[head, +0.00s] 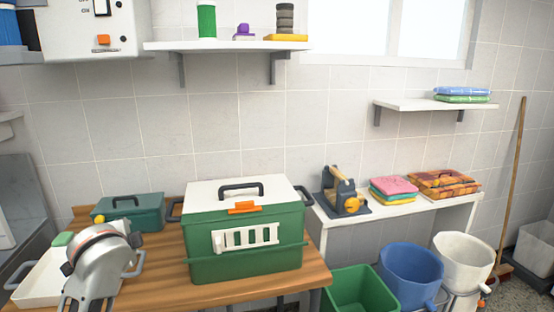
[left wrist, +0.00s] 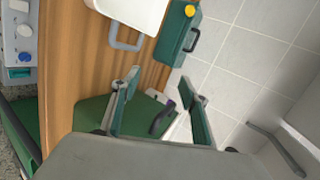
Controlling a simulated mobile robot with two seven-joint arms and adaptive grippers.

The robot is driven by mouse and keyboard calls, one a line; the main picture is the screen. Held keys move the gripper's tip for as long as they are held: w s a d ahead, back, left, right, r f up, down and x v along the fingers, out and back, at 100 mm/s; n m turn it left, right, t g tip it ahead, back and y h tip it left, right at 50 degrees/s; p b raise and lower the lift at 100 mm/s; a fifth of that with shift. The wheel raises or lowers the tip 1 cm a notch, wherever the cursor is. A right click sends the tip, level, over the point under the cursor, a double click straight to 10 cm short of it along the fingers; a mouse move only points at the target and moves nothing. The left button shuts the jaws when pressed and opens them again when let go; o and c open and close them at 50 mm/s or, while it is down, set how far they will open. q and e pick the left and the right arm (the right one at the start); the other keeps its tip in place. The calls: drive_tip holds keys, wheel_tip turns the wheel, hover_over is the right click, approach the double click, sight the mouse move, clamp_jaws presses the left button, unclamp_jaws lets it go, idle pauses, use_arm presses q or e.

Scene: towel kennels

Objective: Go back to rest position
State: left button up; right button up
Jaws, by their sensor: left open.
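My left arm comes in at the lower left of the head view, over the wooden table (head: 160,290) and in front of a white tray (head: 35,283). My left gripper (left wrist: 165,98) shows in the left wrist view with its two fingers spread apart. I see nothing held between them. A green kennel (head: 202,262) with a white lid, black handle, orange latch and white barred front stands upright on the table, right of my left arm. It seems to be the green body (left wrist: 88,115) beyond the fingers in the left wrist view. My right gripper is not in view.
A teal box (head: 130,213) stands behind my left arm. Right of the table are a green bin (head: 362,290), a blue bucket (head: 410,275) and a white bucket (head: 462,258). A side table holds folded towels (head: 393,188). Shelves hang on the wall.

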use_arm(q)
drive_tip(key=s+f+n+g, duration=0.2)
drive_tip(key=s+f, duration=1.1)
drive_tip(key=f, duration=0.1)
drive_tip(key=s+f+n+g, duration=0.1)
drive_tip(key=s+f, duration=0.2)
drive_tip(key=s, duration=0.3)
drive_tip(key=s+d+f+n, duration=0.1)
drive_tip(key=s+f, duration=0.2)
drive_tip(key=s, duration=0.3)
drive_tip(key=s+f+n+g, duration=0.1)
drive_tip(key=s+f, duration=0.2)
drive_tip(key=s, duration=0.3)
drive_tip(key=w+d+f+n+t+h, duration=0.1)
drive_tip(key=d+f+n+t+h, duration=0.2)
drive_tip(key=d+f+h, duration=0.4)
drive_tip(key=d+f, duration=0.6)
drive_tip(key=d, duration=0.3)
drive_tip(key=shift+w+d+f+t+h, duration=0.25)
drive_tip(key=shift+w+f+t+h, duration=0.05)
drive_tip(key=shift+w+t, duration=0.1)
